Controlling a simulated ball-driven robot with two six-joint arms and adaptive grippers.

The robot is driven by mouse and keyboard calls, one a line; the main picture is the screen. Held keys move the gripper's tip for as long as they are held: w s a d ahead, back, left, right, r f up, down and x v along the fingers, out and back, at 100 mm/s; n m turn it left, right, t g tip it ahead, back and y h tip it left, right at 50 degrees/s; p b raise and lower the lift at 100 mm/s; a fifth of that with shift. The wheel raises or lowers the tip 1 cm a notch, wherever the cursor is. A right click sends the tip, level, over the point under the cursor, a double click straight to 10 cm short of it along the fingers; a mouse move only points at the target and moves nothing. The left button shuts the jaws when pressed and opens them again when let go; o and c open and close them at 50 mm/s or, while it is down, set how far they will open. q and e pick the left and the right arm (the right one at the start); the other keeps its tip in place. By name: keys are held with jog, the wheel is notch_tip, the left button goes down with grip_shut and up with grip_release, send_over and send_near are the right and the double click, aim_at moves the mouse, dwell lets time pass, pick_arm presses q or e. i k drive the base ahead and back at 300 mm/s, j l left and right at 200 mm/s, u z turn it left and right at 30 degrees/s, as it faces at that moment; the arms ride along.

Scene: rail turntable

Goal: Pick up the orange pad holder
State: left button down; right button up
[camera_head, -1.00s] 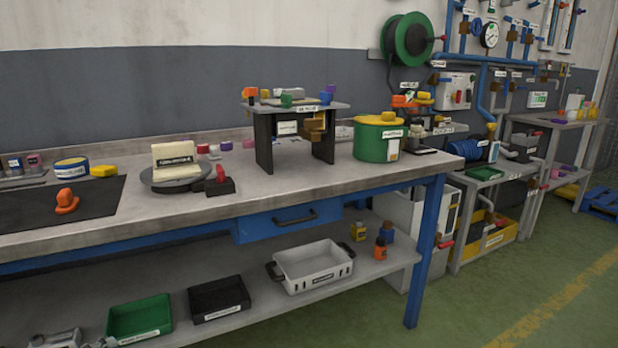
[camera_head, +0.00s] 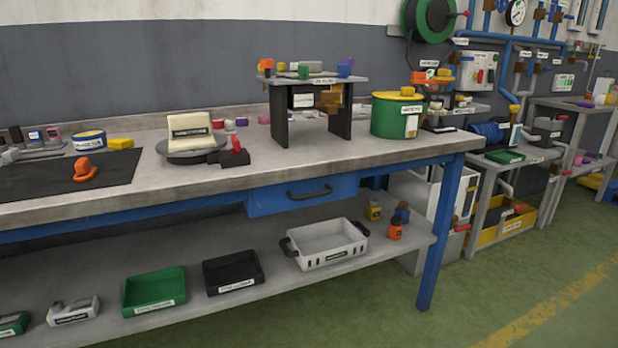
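An orange object (camera_head: 84,170), which looks like the pad holder, sits on the black mat (camera_head: 40,182) at the left of the workbench top. It has a rounded upright part on a flat foot, and nothing covers it. No label on it can be read. Neither of my grippers shows in the head view.
Right of the mat, a cream block stands on a round grey turntable (camera_head: 190,156) beside a black block with a red knob (camera_head: 236,146). The bench front (camera_head: 150,205) is clear.

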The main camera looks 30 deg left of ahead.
aim_at(84, 172)
jog(key=u, duration=2.1)
